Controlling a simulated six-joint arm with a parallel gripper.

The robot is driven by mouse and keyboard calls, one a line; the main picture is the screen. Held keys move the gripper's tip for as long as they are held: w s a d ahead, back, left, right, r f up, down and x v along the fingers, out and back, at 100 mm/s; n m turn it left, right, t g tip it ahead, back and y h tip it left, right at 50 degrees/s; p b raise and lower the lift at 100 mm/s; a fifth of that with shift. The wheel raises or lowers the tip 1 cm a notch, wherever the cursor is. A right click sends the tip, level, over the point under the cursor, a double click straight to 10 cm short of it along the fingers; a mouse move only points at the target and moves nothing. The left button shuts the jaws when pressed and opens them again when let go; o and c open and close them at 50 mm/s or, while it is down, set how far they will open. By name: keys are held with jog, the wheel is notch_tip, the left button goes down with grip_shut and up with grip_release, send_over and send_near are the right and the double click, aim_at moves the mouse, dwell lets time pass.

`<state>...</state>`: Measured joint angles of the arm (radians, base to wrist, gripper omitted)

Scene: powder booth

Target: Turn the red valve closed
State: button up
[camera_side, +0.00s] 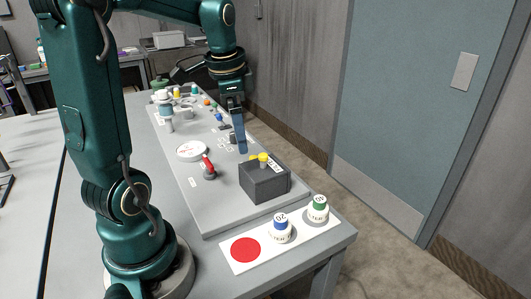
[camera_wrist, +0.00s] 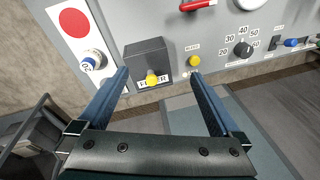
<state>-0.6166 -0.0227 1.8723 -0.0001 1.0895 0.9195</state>
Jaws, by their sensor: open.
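A dark box (camera_side: 263,182) with a yellow knob (camera_wrist: 152,79) stands on the panel near my fingers. Another yellow knob (camera_wrist: 194,60) and a numbered dial (camera_wrist: 243,49) are close by. A round white gauge (camera_side: 192,151) lies behind the valve. A white card (camera_side: 230,266) bears a red disc and two capped pots.

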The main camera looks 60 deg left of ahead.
aim_at(208, 160)
jog(key=s+a+f+n, duration=0.1)
jog(key=a, duration=0.2)
jog(key=s+a+f+n+g, duration=0.1)
jog(key=a+f, duration=0.1)
jog(key=a, duration=0.1)
jog(key=s+a+f+n+h, duration=0.1)
jog(key=s+a+f, duration=0.1)
jog(key=a, duration=0.1)
jog(key=shift+a+f+g, duration=0.15)
jog(key=shift+f+g, duration=0.1)
jog(key=shift+g, duration=0.15)
jog(key=shift+s+a+f, duration=0.15)
jog(key=shift+s+f, duration=0.05)
jog(key=shift+f, duration=2.5)
jog(key=c, duration=1.2)
jog(key=shift+o, duration=0.2)
jog(key=shift+n, duration=0.3)
